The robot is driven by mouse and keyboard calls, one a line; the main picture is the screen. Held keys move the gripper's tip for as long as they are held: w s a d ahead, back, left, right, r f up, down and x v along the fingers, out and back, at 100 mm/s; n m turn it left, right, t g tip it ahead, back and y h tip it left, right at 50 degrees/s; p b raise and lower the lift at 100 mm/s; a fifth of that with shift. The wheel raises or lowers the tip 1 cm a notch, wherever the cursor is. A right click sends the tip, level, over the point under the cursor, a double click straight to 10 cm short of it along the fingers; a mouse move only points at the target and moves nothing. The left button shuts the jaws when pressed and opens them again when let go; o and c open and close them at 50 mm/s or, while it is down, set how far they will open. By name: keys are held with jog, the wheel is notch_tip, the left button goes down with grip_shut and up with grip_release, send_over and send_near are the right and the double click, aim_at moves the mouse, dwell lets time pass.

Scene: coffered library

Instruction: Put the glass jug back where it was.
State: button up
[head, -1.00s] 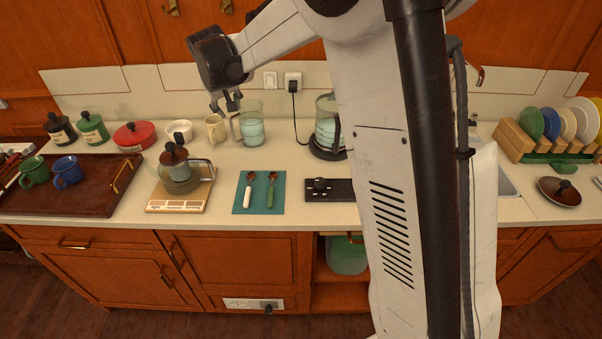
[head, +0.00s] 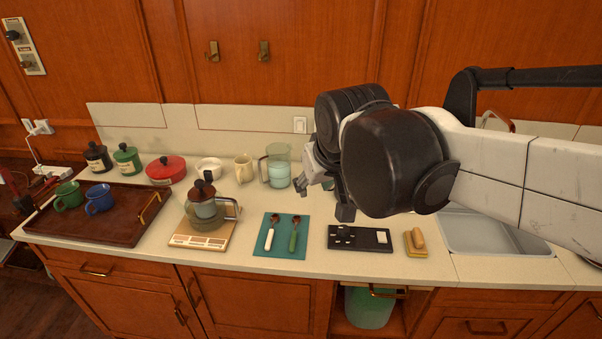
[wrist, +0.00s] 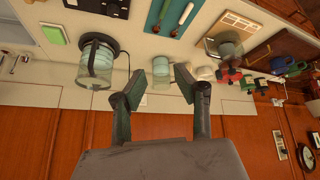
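The glass jug (head: 279,166), clear with pale green contents, stands upright on the counter near the back wall, beside a cream mug (head: 243,168). In the wrist view the jug (wrist: 161,72) shows beyond the space between my fingertips. My gripper (head: 322,198) is open and empty, to the right of the jug in the head view and apart from it. Both fingers are spread in the wrist view (wrist: 160,82). A glass kettle (wrist: 97,62) with a black handle stands nearby in the wrist view; my arm hides it in the head view.
A glass press pot (head: 205,212) stands on a wooden-topped board (head: 185,240). A teal mat (head: 270,248) holds two spoons.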

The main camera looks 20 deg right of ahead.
jog(key=s+f, duration=0.4)
jog(key=s, duration=0.6)
jog(key=shift+s+d+f+m+t, duration=0.2)
jog(key=shift+d+f+m+t, duration=0.05)
jog(key=shift+m+t, duration=0.05)
notch_tip(320, 180, down, 4)
jog(key=b, duration=0.4)
